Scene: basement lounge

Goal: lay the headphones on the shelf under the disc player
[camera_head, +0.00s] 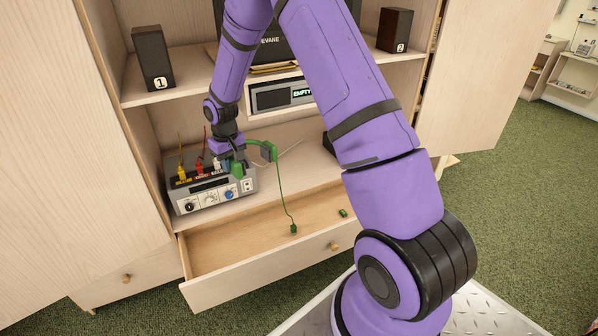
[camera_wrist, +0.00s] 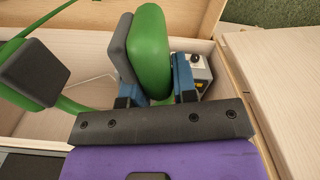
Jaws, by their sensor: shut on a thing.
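My gripper (camera_wrist: 158,85) is shut on one ear cup of the green headphones (camera_wrist: 152,50), with its blue fingers on either side of the cup. The other ear cup, with a dark grey pad (camera_wrist: 32,72), hangs free at the left of the wrist view. In the head view the headphones (camera_head: 270,150) are in front of the cabinet opening, beside the knobbed grey box. Their green cable hangs down to a plug (camera_head: 293,230) over the open drawer. The disc player (camera_head: 283,94) shows "EMPTY"; the shelf (camera_head: 308,160) lies below it, partly hidden by my arm.
A grey box with knobs (camera_head: 212,192) and coloured plugs stands left on that shelf, close to my gripper. An open drawer (camera_head: 215,255) juts out below and holds a small green item (camera_head: 342,212). Speakers (camera_head: 152,57) (camera_head: 395,29) stand above. Shelf space right of the box looks mostly clear.

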